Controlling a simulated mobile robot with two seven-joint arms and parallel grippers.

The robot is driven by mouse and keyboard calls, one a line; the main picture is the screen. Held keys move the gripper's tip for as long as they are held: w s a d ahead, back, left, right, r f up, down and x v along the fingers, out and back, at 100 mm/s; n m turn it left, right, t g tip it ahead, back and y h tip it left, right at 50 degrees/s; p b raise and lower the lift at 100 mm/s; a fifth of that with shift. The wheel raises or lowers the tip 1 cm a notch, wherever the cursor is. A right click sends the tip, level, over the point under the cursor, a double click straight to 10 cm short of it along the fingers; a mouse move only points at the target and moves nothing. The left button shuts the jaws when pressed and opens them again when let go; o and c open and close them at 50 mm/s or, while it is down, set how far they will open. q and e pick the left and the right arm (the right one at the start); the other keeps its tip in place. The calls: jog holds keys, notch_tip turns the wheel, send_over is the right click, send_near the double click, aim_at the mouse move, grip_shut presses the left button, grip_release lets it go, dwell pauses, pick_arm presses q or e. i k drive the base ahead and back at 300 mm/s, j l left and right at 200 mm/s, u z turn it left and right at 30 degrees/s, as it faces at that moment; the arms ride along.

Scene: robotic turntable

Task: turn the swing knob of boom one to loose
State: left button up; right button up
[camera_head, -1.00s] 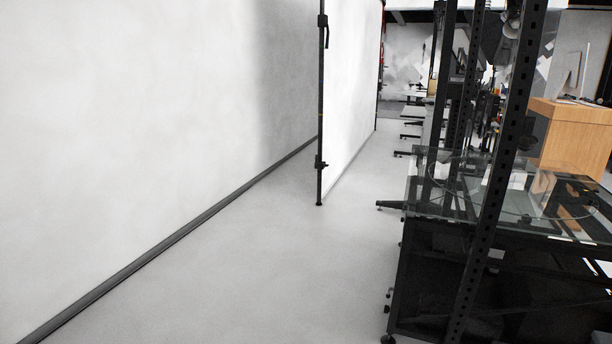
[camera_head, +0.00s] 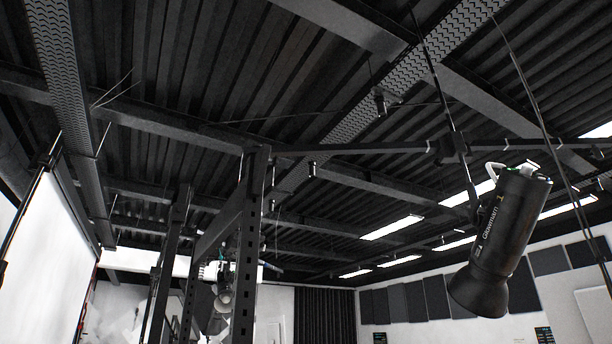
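A long dark horizontal bar (camera_head: 365,148), which looks like a boom, runs from the dark upright frame toward the right edge. A black studio lamp (camera_head: 503,240) hangs at the right, tilted, with its wide end down. A dark clamp-like fitting (camera_head: 452,147) sits where a thin slanting rod meets the bar. I cannot make out a swing knob or a label that tells which boom is boom one. Neither of my grippers is in view.
Dark perforated uprights (camera_head: 250,250) stand left of centre, with a smaller white lamp (camera_head: 216,272) beside them. A white panel (camera_head: 45,265) stands at the left. Ceiling beams and lit strip lights (camera_head: 392,228) fill the upper part. The floor is out of view.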

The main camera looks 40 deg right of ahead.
aim_at(274, 159)
jog(key=i+z, duration=0.25)
jog(key=i, duration=0.35)
jog(key=i+z, duration=0.3)
jog(key=i, duration=0.3)
